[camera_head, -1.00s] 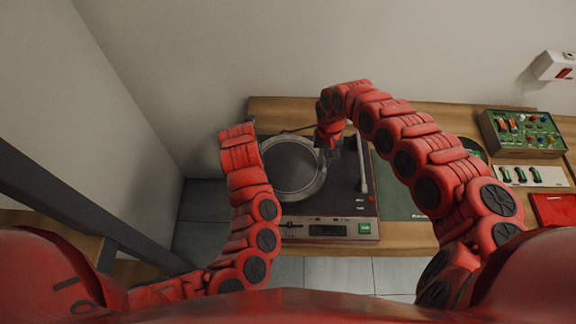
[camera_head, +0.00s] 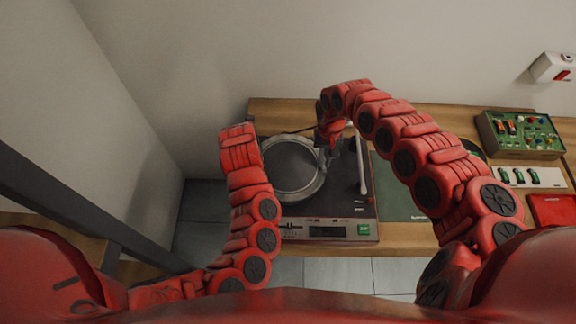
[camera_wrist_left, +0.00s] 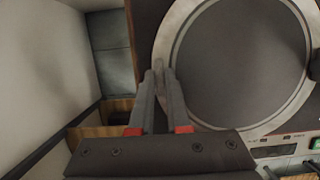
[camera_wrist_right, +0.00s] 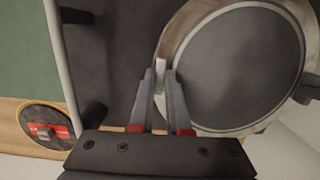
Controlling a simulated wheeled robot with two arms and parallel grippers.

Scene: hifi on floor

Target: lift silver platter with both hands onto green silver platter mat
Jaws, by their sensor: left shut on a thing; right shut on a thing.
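The silver platter (camera_head: 300,198) is a round disc with a bright metal rim and a dark grey inner face. It lies level at the turntable (camera_head: 345,205); I cannot tell if there is a gap beneath it. My right gripper (camera_head: 327,158) is shut on the rim at its right side, and the right wrist view shows the fingers (camera_wrist_right: 161,72) on the rim. My left gripper (camera_wrist_left: 160,70) is shut on the opposite rim in the left wrist view; the left arm hides it in the head view. The green mat (camera_head: 398,203) lies right of the turntable, with its upper part hidden by my right arm.
The pale tonearm (camera_head: 361,165) stands between platter and mat. A dark round disc (camera_wrist_right: 45,130) lies beyond the mat. A circuit box (camera_head: 520,135), a white strip with green parts (camera_head: 530,177) and a red box (camera_head: 552,209) are at right. Walls close off the back and left.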

